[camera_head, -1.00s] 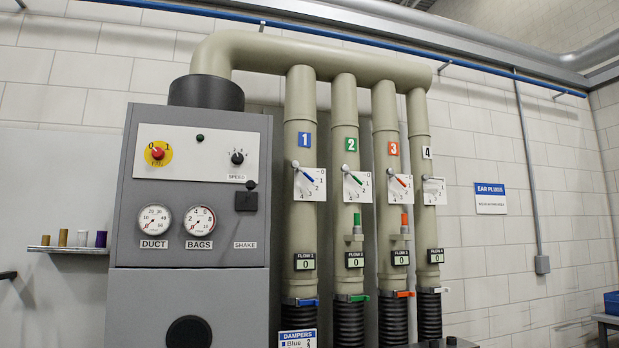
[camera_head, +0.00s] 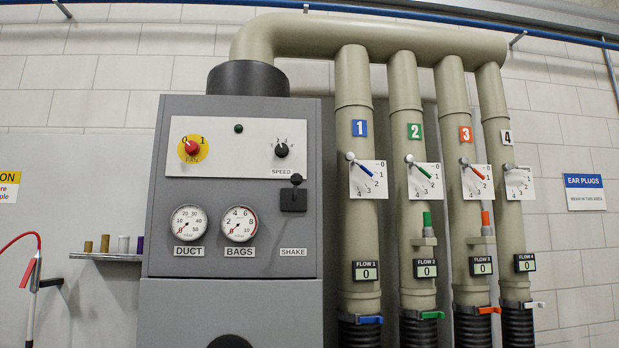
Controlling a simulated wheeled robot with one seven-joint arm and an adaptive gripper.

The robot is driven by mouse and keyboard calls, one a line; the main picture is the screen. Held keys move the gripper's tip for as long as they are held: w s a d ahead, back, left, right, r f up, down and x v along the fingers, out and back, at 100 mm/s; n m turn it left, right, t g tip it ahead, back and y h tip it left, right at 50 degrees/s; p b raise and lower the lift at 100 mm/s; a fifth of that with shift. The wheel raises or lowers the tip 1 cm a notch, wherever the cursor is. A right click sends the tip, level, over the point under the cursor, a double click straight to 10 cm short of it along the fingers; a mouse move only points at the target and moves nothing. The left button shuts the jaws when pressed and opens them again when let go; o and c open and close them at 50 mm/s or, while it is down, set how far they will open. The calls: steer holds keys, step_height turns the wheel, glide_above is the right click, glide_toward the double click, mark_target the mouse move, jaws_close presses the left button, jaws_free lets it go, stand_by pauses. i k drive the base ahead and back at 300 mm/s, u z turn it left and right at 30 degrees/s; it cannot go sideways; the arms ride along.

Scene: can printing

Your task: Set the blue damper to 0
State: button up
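The blue damper lever (camera_head: 362,164) is on the white scale plate (camera_head: 370,190) of the beige pipe 1 (camera_head: 353,100), under the blue "1" label. It slants from its pivot at upper left down to the right, near the 2 mark. The flow 1 display (camera_head: 365,271) below reads 0. A separate blue handle (camera_head: 370,320) sits at the pipe's lower end, above the black hose. My gripper is not in view.
Green (camera_head: 423,171), orange (camera_head: 476,172) and white (camera_head: 509,168) dampers stand to the right. A grey cabinet (camera_head: 234,265) with knobs and gauges stands left of the pipes. A small shelf (camera_head: 105,257) holds several cylinders. A red hose (camera_head: 20,240) hangs at far left.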

mark_target(349, 157)
steer(key=u, duration=0.05)
steer(key=i, duration=0.95)
steer(key=z, duration=0.35)
